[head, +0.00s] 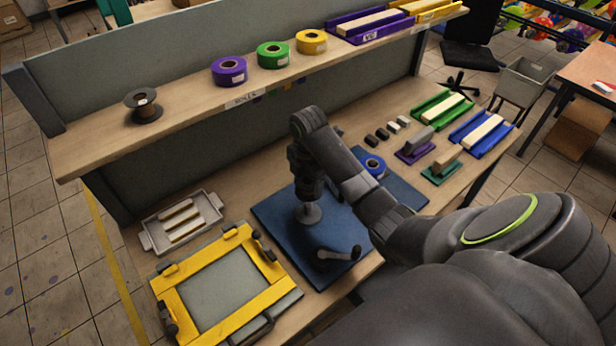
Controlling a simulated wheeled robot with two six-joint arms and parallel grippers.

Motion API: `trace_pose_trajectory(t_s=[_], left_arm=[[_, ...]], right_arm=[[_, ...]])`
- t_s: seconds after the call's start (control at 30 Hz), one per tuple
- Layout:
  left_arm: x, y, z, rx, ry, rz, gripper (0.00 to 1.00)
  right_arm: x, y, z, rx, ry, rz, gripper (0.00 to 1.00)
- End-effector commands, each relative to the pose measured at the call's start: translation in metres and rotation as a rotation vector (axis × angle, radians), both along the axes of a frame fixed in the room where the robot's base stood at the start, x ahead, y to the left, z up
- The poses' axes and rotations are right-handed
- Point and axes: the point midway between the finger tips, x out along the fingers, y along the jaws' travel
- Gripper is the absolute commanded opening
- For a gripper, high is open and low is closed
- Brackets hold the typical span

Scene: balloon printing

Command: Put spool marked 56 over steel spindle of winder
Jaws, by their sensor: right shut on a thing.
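My right gripper (308,186) points down over the blue mat (275,215) and is shut on a dark thing, probably a spool, mostly hidden by the fingers; no number is readable. A grey round disc with a short neck (308,213) shows just under the fingers; I cannot tell if it belongs to the spool or the winder. The winder's crank (340,254) with its dark knob is on the mat in front. The spindle itself is hidden. My left gripper is not in view.
Purple (229,71), green (272,55) and yellow (311,41) rolls stand on the shelf (190,105). A blue roll (372,166) lies behind my right arm. A yellow frame (228,290) and a grey tray (181,221) fill the left bench; blocks and coloured trays stand right.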

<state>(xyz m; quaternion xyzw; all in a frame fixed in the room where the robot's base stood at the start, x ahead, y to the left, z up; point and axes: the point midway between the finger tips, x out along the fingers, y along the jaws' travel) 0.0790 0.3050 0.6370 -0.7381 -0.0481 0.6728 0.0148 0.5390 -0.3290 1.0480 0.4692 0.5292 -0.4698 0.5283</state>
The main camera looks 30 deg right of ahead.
Motion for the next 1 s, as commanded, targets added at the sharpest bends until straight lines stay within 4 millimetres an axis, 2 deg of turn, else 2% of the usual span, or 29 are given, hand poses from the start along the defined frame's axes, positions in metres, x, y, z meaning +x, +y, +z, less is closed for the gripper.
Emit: trace_pose_trajectory(t_s=[0.2, 0.43, 1.0], left_arm=[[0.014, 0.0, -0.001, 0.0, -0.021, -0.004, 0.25], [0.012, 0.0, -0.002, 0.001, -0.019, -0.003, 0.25], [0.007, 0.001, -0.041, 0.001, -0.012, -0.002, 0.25]], right_arm=[[0.0, 0.0, -0.014, 0.0, 0.001, -0.001, 0.4], [0.0, 0.0, -0.028, 0.001, 0.001, -0.001, 0.4], [0.0, 0.0, -0.057, -0.001, 0.0, 0.0, 0.4]])
